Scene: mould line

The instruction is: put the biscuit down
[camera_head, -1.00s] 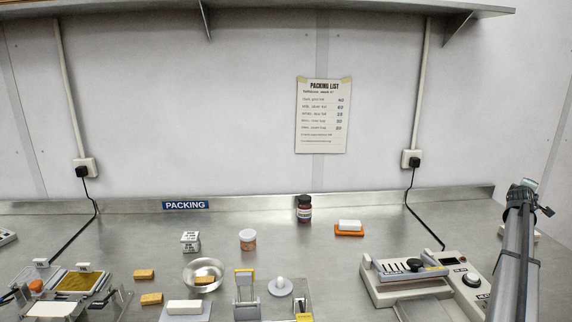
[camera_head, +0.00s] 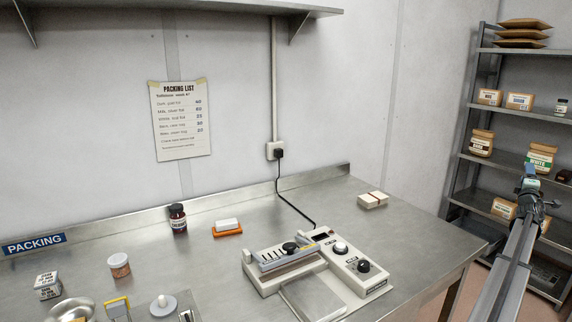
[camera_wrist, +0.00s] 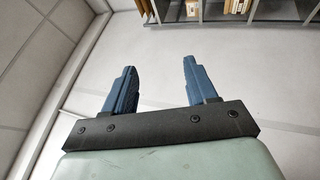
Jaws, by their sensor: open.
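My gripper (camera_wrist: 160,64) is open in the wrist view, its two blue fingers apart with nothing between them. It points away from the bench, toward a pale wall or ceiling and part of a shelf. I see no biscuit clearly now. The metal bowl (camera_head: 62,309) is cut off at the bottom left, and I cannot tell what it holds.
A sealer-like machine (camera_head: 300,262) with knobs stands mid-bench. A dark jar (camera_head: 178,218), an orange block with a white top (camera_head: 227,228), a small tub (camera_head: 119,265) and a pale stack (camera_head: 373,200) stand around it. Shelving (camera_head: 510,150) stands right, beyond the bench end.

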